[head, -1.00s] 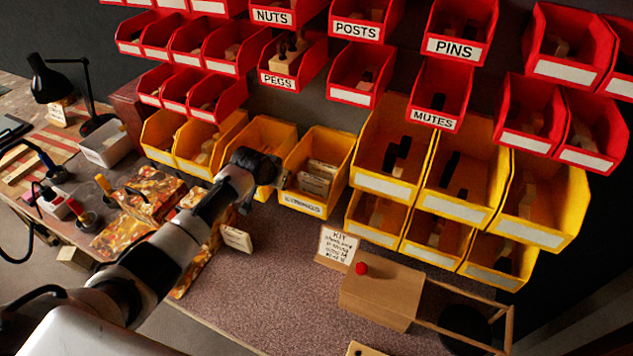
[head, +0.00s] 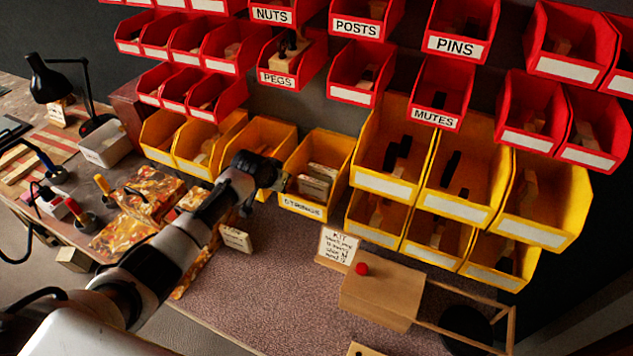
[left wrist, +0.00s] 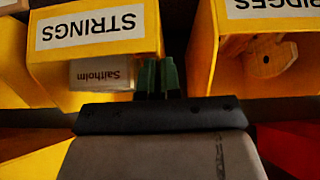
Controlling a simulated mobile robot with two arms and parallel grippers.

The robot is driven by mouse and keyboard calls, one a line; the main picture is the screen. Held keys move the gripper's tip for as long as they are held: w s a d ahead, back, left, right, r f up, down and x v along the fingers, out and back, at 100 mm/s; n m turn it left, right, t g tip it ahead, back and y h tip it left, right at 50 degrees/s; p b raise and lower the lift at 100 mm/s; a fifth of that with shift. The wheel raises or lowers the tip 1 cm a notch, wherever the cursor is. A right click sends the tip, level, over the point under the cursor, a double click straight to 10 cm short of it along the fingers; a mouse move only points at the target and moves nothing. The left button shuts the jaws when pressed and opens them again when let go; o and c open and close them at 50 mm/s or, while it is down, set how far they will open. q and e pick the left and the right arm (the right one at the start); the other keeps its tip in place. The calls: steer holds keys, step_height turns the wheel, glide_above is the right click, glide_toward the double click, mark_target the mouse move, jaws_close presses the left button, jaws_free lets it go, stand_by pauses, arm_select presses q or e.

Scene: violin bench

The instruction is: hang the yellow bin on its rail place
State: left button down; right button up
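The yellow bin labelled STRINGS (head: 304,207) is near the middle of the head view, with small pale boxes inside. It stands in line with the other yellow bins; I cannot tell whether its back is on the rail, which is hidden. My left gripper (head: 285,181) is at the bin's front left side. In the left wrist view the green fingers (left wrist: 158,76) are close together, at the edge of the side wall of the STRINGS bin (left wrist: 95,28), and appear shut on that wall. My right gripper is not in view.
A yellow bin (head: 262,135) is close on the left; its label shows partly in the left wrist view (left wrist: 262,8). Larger yellow bins (head: 388,187) are on the right, red bins (head: 285,81) above. A card (head: 338,245) and wooden box (head: 380,300) stand on the bench below.

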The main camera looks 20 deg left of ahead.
arm_select(q)
steer(key=shift+s+f, duration=0.1)
steer(key=shift+f, duration=0.3)
stand_by(0.3)
steer(key=c, duration=1.2)
jaws_free()
steer(key=shift+c, duration=0.2)
steer(key=b+v, duration=0.1)
steer(key=v, duration=0.9)
steer(key=shift+s+r, duration=0.2)
steer(key=shift+r, duration=0.15)
steer(key=shift+a, duration=0.1)
